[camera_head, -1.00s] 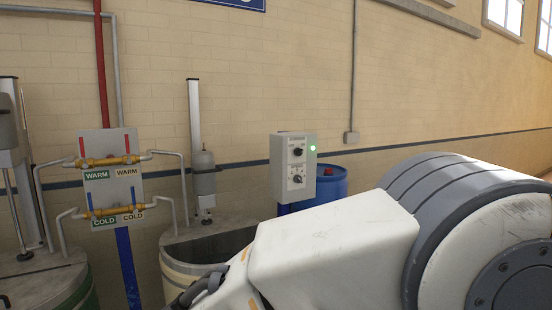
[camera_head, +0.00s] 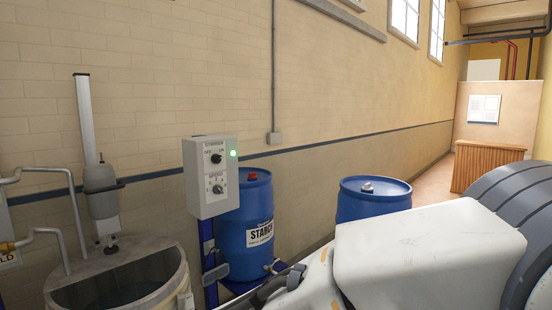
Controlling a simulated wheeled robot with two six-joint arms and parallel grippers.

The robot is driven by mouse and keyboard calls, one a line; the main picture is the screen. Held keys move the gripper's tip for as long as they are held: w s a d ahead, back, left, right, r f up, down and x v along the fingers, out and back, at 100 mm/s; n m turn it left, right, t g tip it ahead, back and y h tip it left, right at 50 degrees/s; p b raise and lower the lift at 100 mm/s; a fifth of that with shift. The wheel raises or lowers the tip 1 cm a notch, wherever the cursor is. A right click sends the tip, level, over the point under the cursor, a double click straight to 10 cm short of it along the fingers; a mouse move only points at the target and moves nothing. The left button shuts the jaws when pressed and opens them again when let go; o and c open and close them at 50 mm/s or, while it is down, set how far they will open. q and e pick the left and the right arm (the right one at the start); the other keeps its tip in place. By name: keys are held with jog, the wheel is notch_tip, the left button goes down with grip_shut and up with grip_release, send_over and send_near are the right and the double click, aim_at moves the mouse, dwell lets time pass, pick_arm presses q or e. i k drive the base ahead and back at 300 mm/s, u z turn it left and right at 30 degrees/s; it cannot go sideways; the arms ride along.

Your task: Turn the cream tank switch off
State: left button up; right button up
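A grey control box (camera_head: 210,178) labelled "STIRRER" stands on a blue post at the right edge of the cream tank (camera_head: 171,297). Its upper black knob (camera_head: 216,158) sits between OFF and ON marks; its exact pointing is too small to tell. A lower knob (camera_head: 217,189) is marked SPEED. A green lamp (camera_head: 233,153) on the box is lit. My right arm comes in from the lower right. Its dark end, which looks like my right gripper (camera_head: 276,286), is below and right of the box, apart from it; its fingers are not clear. My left gripper is not in view.
A stirrer unit (camera_head: 101,190) on a tall pole stands behind the tank. A blue starch drum (camera_head: 244,222) is behind the box, and another blue drum (camera_head: 372,199) is farther right. Pipes (camera_head: 72,205) run at the left. A wooden-slatted unit (camera_head: 484,165) is at the far right.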

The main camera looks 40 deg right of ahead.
aim_at(216, 159)
jog(key=z, duration=0.3)
jog(key=i, duration=1.15)
jog(key=u, duration=0.5)
